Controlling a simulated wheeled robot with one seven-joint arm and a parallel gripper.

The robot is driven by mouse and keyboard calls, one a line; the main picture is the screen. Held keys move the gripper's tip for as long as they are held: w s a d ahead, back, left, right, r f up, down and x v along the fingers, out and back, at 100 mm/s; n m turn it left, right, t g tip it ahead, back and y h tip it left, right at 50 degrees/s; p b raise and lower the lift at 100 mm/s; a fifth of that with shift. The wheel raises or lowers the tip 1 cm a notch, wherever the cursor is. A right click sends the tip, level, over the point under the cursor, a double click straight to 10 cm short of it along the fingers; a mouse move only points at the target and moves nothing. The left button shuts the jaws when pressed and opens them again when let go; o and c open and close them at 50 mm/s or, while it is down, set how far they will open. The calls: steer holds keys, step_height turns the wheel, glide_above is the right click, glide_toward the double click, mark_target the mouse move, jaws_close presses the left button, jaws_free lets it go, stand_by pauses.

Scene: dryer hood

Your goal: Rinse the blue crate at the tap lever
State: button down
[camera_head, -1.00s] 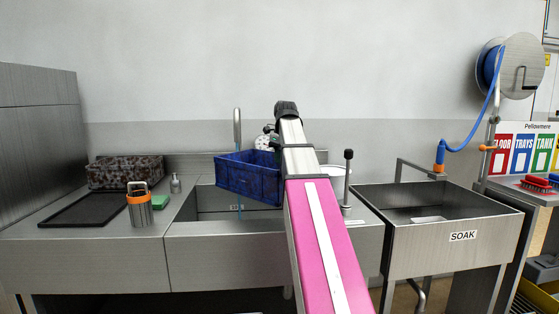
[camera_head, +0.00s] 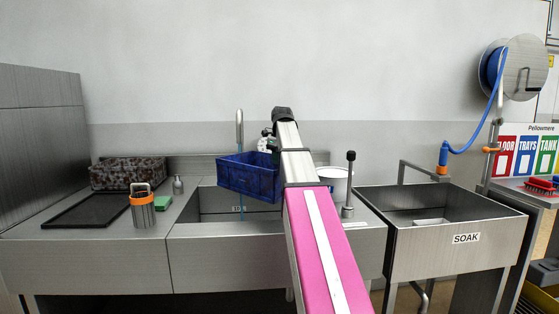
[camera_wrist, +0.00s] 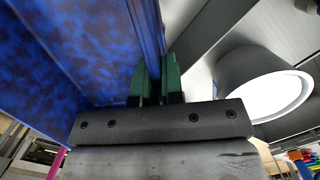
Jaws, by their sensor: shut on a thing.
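The blue crate (camera_head: 248,178) hangs in the air over the sink basin, its walls mottled with darker patches. My gripper (camera_wrist: 155,75), with green fingertips, is shut on the crate's wall in the wrist view, where the crate (camera_wrist: 85,45) fills the left side. In the head view my arm hides the grip. The tap (camera_head: 239,130) rises behind the crate, and a thin bluish stream (camera_head: 242,209) shows below it. An upright lever with a dark knob (camera_head: 350,180) stands on the counter right of my arm; whether it works the tap is not visible.
A white bucket (camera_head: 332,180) stands behind the lever, and shows large in the wrist view (camera_wrist: 262,85). A speckled crate (camera_head: 128,173), black tray (camera_head: 85,211), orange-banded canister (camera_head: 142,211) and green block (camera_head: 162,203) occupy the left counter. The SOAK sink (camera_head: 455,215) is at right.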

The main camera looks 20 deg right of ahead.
steer(key=w+f, duration=0.1)
steer(key=w, duration=0.5)
stand_by(0.3)
steer(key=shift+w+d, duration=0.1)
steer(key=shift+d, duration=0.25)
stand_by(0.3)
steer(key=shift+d, duration=0.35)
steer(key=shift+a, duration=0.1)
steer(key=shift+a, duration=0.55)
steer(key=shift+d, duration=0.2)
steer(key=shift+d, duration=0.45)
steer(key=shift+f, duration=0.1)
